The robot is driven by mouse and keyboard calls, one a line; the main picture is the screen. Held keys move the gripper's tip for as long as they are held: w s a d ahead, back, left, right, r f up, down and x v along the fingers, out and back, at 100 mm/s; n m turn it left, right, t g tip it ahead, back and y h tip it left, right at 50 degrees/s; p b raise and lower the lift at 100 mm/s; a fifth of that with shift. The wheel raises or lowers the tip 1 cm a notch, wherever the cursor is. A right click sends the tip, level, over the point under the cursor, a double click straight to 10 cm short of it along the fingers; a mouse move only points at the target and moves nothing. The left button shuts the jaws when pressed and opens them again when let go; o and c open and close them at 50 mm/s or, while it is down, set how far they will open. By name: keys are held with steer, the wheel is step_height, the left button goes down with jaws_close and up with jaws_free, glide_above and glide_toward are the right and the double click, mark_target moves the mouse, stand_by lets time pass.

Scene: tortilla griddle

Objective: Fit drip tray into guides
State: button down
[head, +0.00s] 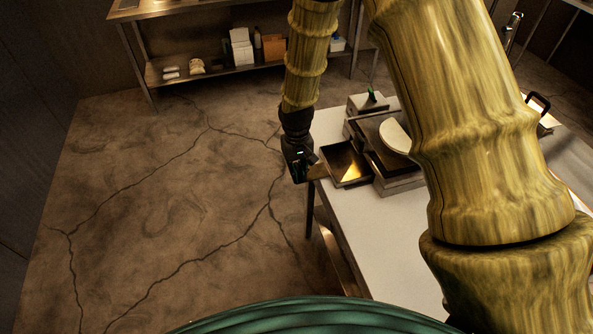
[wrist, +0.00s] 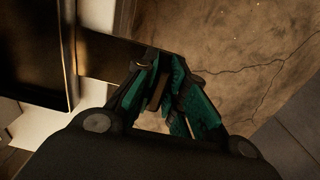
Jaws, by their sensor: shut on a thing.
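The drip tray (head: 346,180) is a dark, shallow metal pan at the left edge of the white table. It lies beside the griddle (head: 398,178), close against its left side. Its flat handle tab (head: 318,172) points left past the table edge. My gripper (head: 307,171) is shut on this tab. In the wrist view the tab (wrist: 108,58) runs from the tray (wrist: 35,45) to the green fingers of my gripper (wrist: 165,85). The guides are not visible, and I cannot tell whether the tray is in them.
A small box with a green knob (head: 368,103) stands behind. The front of the white table (head: 375,235) is clear. A shelf (head: 215,70) with boxes stands at the back. The cracked floor (head: 170,200) is open at left.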

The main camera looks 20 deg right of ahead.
mark_target(320, 171)
steer(key=shift+d+p, duration=1)
steer(key=shift+d, duration=2.6)
stand_by(4.4)
